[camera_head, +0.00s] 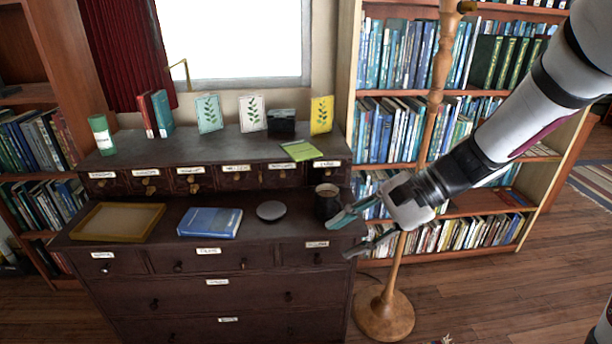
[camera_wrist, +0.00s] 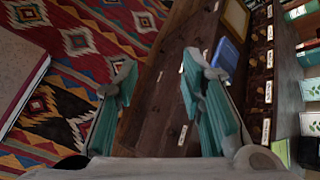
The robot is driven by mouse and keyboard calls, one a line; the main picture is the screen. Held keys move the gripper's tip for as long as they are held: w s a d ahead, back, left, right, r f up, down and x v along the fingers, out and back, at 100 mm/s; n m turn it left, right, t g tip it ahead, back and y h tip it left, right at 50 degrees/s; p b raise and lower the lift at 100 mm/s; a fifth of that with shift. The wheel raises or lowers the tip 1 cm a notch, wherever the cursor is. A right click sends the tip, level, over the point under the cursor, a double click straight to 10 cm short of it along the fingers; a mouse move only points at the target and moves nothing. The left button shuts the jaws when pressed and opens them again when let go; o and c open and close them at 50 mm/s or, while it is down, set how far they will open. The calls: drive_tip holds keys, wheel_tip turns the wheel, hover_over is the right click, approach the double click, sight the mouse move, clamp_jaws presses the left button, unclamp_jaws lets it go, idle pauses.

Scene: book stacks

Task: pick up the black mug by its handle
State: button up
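The black mug (camera_head: 325,206) stands upright at the right end of the dark cabinet's lower top, with something brown showing inside its rim. I cannot make out its handle in the head view. My gripper (camera_head: 345,238) is open and empty, just right of and in front of the mug, by the cabinet's right edge. The upper finger appears close to the mug; I cannot tell if they touch. In the wrist view my gripper (camera_wrist: 158,85) shows its two teal fingers spread apart with nothing between them. I cannot make out the mug there.
On the same top lie a grey disc (camera_head: 271,210), a blue book (camera_head: 210,222) and a shallow wooden tray (camera_head: 118,236). A raised shelf with small drawers (camera_head: 237,175) stands behind. A wooden pole stand (camera_head: 384,312) is right of the cabinet, close to my gripper.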

drive_tip(key=w+d+f+m+t+y+b, duration=0.5)
drive_tip(key=w+f+m, duration=0.3)
drive_tip(key=w+f, duration=0.4)
drive_tip(key=m+t+h+b, duration=0.2)
drive_tip(key=m+t+h, duration=0.1)
drive_tip(key=m+t, duration=0.5)
approach(331, 206)
drive_tip(key=shift+m, duration=0.3)
drive_tip(key=b+x, duration=0.1)
drive_tip(key=x, duration=0.1)
drive_tip(key=b+x, duration=0.1)
drive_tip(key=x, duration=0.1)
drive_tip(key=f+b+x, duration=0.1)
drive_tip(key=shift+w, duration=0.55)
drive_tip(key=shift+r, duration=0.1)
clamp_jaws()
drive_tip(key=shift+a+r, duration=0.1)
